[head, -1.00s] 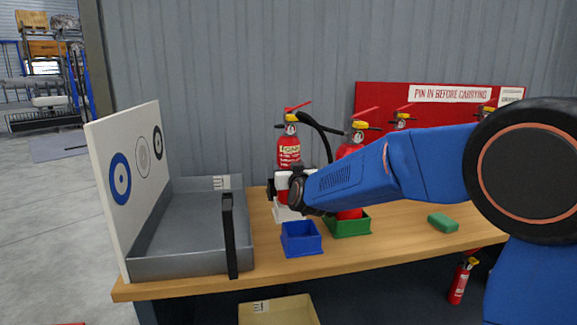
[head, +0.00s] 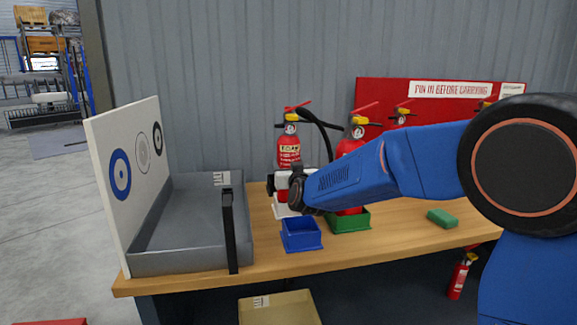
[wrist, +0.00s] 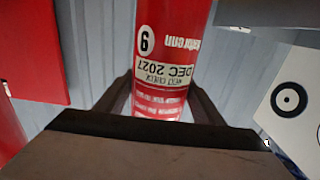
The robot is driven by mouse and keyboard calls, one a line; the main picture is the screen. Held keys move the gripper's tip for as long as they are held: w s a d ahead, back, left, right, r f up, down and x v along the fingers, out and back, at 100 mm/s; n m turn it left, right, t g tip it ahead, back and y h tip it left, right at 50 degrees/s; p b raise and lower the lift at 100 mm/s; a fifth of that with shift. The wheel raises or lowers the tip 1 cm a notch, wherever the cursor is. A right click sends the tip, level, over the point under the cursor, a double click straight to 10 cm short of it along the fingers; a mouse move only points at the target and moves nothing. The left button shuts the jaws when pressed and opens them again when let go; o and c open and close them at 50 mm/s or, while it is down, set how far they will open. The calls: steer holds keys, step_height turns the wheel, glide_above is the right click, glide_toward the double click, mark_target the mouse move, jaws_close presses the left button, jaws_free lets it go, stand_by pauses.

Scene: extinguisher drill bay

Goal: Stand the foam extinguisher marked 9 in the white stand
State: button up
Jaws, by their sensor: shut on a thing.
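The foam extinguisher marked 9 (head: 289,150) is red, with a yellow collar, a red lever and a black hose. It is upright at the white stand (head: 282,211), whose rim shows below it. Whether its base rests on the stand's floor is hidden by my gripper. In the wrist view the extinguisher (wrist: 165,75) shows the 9 and a "DEC 2027" label, upside down. My gripper (head: 281,184) is shut on its lower body, with a finger on each side in the wrist view (wrist: 160,100).
A blue stand (head: 301,236) is empty in front. A green stand (head: 349,221) holds another red extinguisher (head: 350,146) close on the right. A grey tray (head: 185,262) and a target board (head: 112,180) are on the left. A green block (head: 442,218) lies at right.

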mark_target(289, 145)
steer(key=shift+f, duration=1.55)
stand_by(1.4)
stand_by(0.4)
steer(key=o, duration=1.7)
steer(key=shift+f, duration=0.3)
step_height(289, 145, up, 10)
steer(key=shift+r, duration=0.25)
